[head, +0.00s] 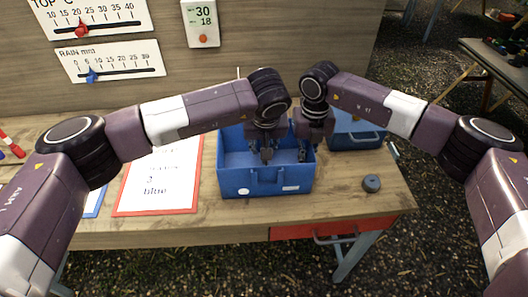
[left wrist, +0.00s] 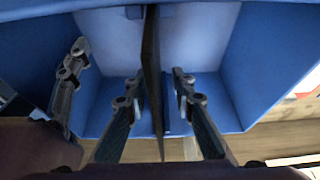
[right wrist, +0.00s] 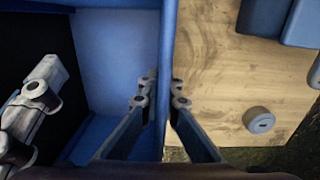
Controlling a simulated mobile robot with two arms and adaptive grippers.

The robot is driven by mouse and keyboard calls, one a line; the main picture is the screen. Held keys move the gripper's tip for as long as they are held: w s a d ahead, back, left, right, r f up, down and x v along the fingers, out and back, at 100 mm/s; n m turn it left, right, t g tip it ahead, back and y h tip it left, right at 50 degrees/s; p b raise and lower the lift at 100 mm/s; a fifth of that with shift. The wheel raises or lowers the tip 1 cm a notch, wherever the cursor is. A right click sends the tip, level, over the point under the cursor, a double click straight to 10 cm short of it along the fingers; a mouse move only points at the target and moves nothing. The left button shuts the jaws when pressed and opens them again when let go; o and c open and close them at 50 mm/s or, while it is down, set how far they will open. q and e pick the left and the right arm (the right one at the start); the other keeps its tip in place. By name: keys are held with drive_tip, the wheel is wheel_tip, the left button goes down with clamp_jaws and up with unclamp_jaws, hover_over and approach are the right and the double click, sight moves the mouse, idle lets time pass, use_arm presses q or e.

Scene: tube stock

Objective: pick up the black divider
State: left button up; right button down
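The black divider (left wrist: 151,70) stands upright in the blue crate (head: 265,181), seen nearly edge-on in the left wrist view. In the right wrist view its dark face (right wrist: 25,60) shows at the left. My left gripper (left wrist: 160,88) has one finger on each side of the divider. The left finger is close to it; a gap shows before the right finger, so it is open. My right gripper (right wrist: 164,88) has its fingers on both sides of the crate's right wall and appears shut on it. In the head view the grippers hide most of the divider.
A second blue container (head: 355,137) stands behind on the right. A grey round piece (head: 371,183) lies on the table (head: 345,205) to the right. A red-framed sheet (head: 160,182) lies left of the crate. A board with gauges rises behind.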

use_arm(q)
drive_tip(key=shift+w+f, duration=0.3)
drive_tip(key=shift+f, duration=0.3)
drive_tip(key=shift+f, duration=0.25)
drive_tip(key=shift+c, duration=0.3)
clamp_jaws()
